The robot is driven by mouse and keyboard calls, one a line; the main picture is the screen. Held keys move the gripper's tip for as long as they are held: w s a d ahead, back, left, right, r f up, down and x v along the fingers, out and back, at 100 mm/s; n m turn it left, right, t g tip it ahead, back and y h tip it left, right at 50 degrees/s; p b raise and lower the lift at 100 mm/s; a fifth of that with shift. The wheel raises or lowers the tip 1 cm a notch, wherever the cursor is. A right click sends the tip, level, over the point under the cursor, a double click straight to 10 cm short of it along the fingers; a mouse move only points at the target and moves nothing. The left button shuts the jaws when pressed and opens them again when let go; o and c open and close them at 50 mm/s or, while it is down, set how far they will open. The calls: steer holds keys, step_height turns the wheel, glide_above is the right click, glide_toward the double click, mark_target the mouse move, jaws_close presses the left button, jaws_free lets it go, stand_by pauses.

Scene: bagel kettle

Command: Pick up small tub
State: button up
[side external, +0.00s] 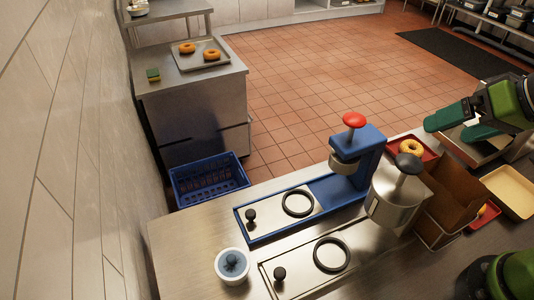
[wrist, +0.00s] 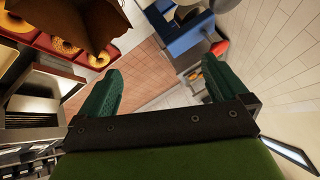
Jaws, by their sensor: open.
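A small round tub (side external: 232,265), white with a blue-grey top and a dark knob, stands upright on the steel counter at the front left of the side view. I cannot make it out in the wrist view. My gripper (side external: 458,126) is open and empty at the far right of the side view, raised near the trays and well away from the tub. In the wrist view its two green fingers (wrist: 165,85) are spread apart with nothing between them.
Between gripper and tub stand a blue press (side external: 368,155) with a red knob, a steel pot (side external: 393,205) with a dark knob, and a brown box (side external: 450,200). Metal plates with black rings lie right of the tub. A blue crate (side external: 210,180) sits beyond the counter.

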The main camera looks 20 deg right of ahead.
steer(key=w+a+r+n+g, duration=0.3)
steer(key=w+a, duration=0.4)
steer(key=a, duration=0.2)
steer(key=n+g+h, duration=0.2)
steer(key=n+g, duration=0.2)
glide_above(231, 263)
steer(key=w, duration=0.2)
step_height(231, 263, down, 10)
step_height(231, 263, down, 11)
steer(key=shift+s+a+f, duration=0.1)
steer(key=shift+s, duration=0.05)
steer(key=shift+s+f, duration=0.15)
steer(key=shift+f, duration=2.55)
steer(key=shift+c, duration=0.5)
